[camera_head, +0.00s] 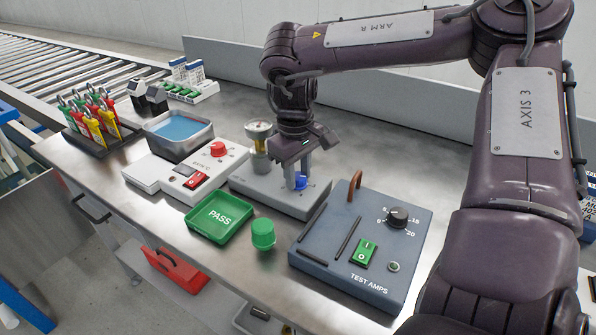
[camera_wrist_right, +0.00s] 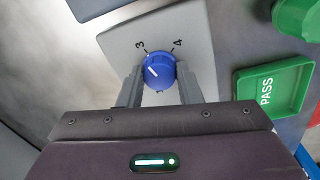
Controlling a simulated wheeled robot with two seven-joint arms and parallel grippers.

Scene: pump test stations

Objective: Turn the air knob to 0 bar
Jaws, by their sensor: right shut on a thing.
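The air knob (camera_head: 301,182) is blue and sits on top of a grey box (camera_head: 264,195) in the middle of the bench. In the right wrist view the knob (camera_wrist_right: 160,69) shows from above, with a white line on its left part, slanting toward the upper left, roughly toward the 3. The marks 3 and 4 show on the box behind it; other marks are hidden or unclear. My right gripper (camera_head: 292,178) comes down from above and is shut on the knob, one finger on each side (camera_wrist_right: 159,84). My left gripper is not in view.
A test amps box (camera_head: 343,272) with a black dial (camera_head: 398,217) stands close on the right. A green cap (camera_head: 263,234) and a green PASS tray (camera_head: 220,217) are in front. A gauge (camera_head: 259,133) stands behind left. A white box with a red knob (camera_head: 217,149) is left.

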